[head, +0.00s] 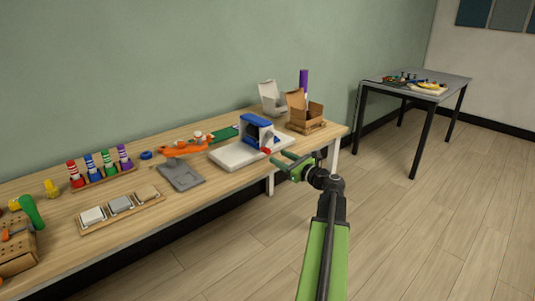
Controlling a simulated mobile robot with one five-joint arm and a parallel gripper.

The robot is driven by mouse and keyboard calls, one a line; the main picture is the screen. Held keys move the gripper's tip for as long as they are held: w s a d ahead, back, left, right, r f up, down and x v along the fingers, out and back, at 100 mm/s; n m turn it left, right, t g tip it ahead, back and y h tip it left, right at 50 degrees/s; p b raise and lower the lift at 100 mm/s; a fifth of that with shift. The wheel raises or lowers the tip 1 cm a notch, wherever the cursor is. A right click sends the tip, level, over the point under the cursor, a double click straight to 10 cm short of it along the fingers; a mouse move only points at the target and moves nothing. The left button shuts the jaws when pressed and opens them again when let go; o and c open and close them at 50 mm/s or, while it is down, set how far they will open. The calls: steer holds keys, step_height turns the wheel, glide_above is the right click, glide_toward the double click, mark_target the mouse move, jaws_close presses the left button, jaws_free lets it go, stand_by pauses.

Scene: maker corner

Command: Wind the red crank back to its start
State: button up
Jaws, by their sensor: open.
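The red crank (265,151) is a small red piece at the front right of a blue and grey housing (256,131). The housing stands on a white base plate (229,157) near the right part of the wooden workbench. My green gripper (281,161) is open, just to the right of and slightly below the crank in the picture. Its fingers point left towards the base plate. I see no contact with the crank, but the gap is too small to judge. The crank's exact angle is too small to tell.
An open cardboard box (305,110) and a white box (272,98) stand behind on the bench (192,207). A grey plate (181,176) and orange tool (187,149) lie left of the base. A grey table (428,80) stands back right. The floor at right is clear.

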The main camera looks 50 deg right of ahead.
mark_target(269, 152)
steer(key=w, duration=0.7)
steer(key=shift+d, duration=0.25)
jaws_close()
stand_by(0.9)
